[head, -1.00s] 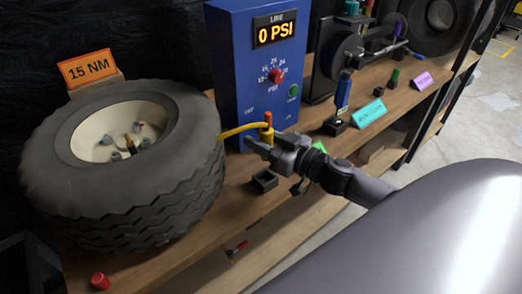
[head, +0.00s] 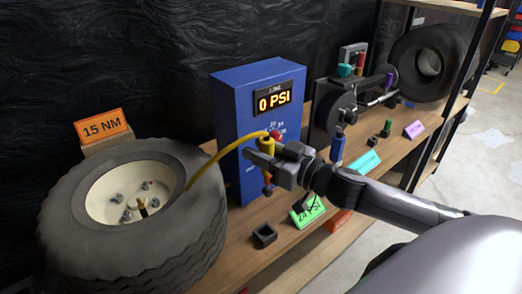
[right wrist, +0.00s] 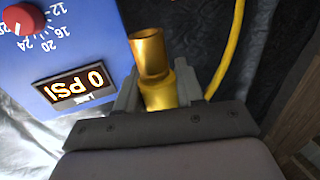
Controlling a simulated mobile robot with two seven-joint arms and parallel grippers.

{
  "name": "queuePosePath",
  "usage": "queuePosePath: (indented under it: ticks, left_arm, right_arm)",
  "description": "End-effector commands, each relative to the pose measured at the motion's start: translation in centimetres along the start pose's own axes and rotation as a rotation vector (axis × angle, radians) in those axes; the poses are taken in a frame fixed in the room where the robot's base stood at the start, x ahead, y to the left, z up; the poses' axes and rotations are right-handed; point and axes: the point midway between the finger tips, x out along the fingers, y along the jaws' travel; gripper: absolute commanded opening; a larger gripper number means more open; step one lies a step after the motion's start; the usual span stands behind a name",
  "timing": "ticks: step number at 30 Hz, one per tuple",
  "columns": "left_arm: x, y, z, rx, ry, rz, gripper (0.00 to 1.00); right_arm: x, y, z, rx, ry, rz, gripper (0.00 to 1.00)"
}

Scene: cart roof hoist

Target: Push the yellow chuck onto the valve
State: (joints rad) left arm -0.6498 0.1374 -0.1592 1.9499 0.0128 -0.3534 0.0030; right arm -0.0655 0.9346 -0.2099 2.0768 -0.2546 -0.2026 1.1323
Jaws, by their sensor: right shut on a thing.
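The yellow chuck (head: 267,146) is held upright in my right gripper (head: 262,162), in front of the blue inflator box. In the right wrist view, the chuck's brass-yellow body (right wrist: 158,88) sits between the fingers, with its open round end (right wrist: 147,37) projecting past them. The valve (head: 143,205) looks like a small dark stem with a brassy tip inside the cream wheel rim (head: 103,198), at left. The chuck is well to the right of the valve and apart from it. My left gripper is not in view.
The yellow hose (head: 212,160) arches from the chuck over the tire (head: 190,235). The blue box (head: 232,110) reads 0 PSI and stands close behind the gripper. A small black holder (head: 264,236) and green sign (head: 307,211) are on the bench in front.

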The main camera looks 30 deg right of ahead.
Motion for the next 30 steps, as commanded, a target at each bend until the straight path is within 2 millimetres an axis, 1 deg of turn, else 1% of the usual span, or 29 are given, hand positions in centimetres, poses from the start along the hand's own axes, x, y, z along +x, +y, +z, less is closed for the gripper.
queuePosePath:
  ticks: [1, 9, 11, 22, 25, 30]
  left_arm:
    - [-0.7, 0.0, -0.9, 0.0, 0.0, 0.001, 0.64]
    - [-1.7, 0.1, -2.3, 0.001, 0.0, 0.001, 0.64]
    - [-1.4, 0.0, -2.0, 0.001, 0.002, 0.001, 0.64]
    - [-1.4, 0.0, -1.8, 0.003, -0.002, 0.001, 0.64]
    - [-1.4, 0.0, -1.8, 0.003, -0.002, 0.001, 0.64]
    - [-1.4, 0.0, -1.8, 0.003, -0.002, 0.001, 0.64]
  right_arm:
    - [0.0, 0.0, -1.1, 0.0, 0.001, 0.0, 0.04]
    - [0.0, 0.0, -3.7, -0.001, 0.002, -0.001, 0.04]
    - [0.0, 0.0, -3.9, -0.004, 0.004, -0.001, 0.04]
    - [0.0, 0.0, -7.5, -0.003, 0.004, -0.001, 0.04]
    - [0.0, 0.0, -7.9, -0.002, 0.002, 0.0, 0.04]
    - [0.0, 0.0, -8.1, -0.001, 0.001, 0.0, 0.04]
